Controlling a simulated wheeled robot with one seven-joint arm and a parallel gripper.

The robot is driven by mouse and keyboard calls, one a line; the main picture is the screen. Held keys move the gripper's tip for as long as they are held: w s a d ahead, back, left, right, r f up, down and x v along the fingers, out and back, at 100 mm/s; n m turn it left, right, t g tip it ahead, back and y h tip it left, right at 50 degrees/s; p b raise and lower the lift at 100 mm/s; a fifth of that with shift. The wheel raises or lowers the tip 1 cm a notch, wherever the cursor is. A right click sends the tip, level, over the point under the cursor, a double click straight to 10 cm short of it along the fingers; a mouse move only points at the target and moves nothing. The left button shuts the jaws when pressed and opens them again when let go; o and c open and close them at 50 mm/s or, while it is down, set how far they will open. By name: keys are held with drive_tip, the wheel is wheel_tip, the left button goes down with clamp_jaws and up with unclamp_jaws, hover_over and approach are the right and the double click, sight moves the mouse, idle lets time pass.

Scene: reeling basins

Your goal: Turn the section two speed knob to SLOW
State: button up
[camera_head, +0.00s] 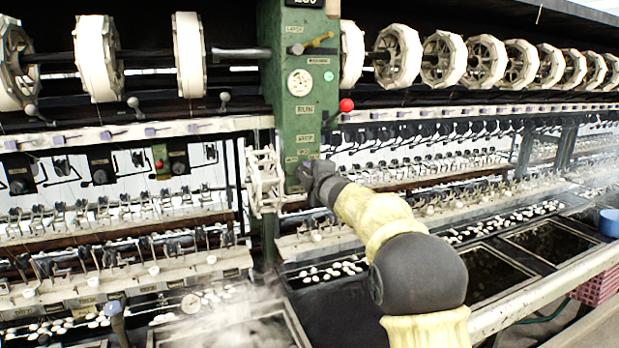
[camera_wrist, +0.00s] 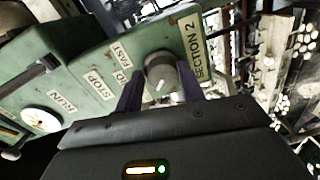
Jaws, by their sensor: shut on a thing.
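The section two speed knob (camera_wrist: 160,66) is a round grey-brown knob on the green control post (camera_head: 297,95). In the wrist view it sits between the two dark fingers of my gripper (camera_wrist: 160,76), which is shut on it. A short white mark shows on the knob's lower face, on the side toward my gripper's body. A "SECTION 2" label (camera_wrist: 191,45) and a "FAST" label (camera_wrist: 123,52) are beside the knob. No SLOW label is readable. In the head view my gripper (camera_head: 308,172) reaches the post's lower part and hides the knob.
Basins with white cocoons (camera_head: 335,271) and dark water (camera_head: 497,273) lie below. Steam rises at lower left.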

drive_tip(key=shift+a+f, duration=0.15)
drive_tip(key=shift+f, duration=0.35)
drive_tip(key=o, duration=0.9)
drive_tip(key=shift+r, duration=0.15)
drive_tip(key=shift+r, duration=0.1)
drive_tip(key=b+v, duration=0.4)
drive_tip(key=v, duration=1.3)
drive_tip(key=shift+s+b, duration=0.15)
drive_tip(key=shift+b, duration=0.25)
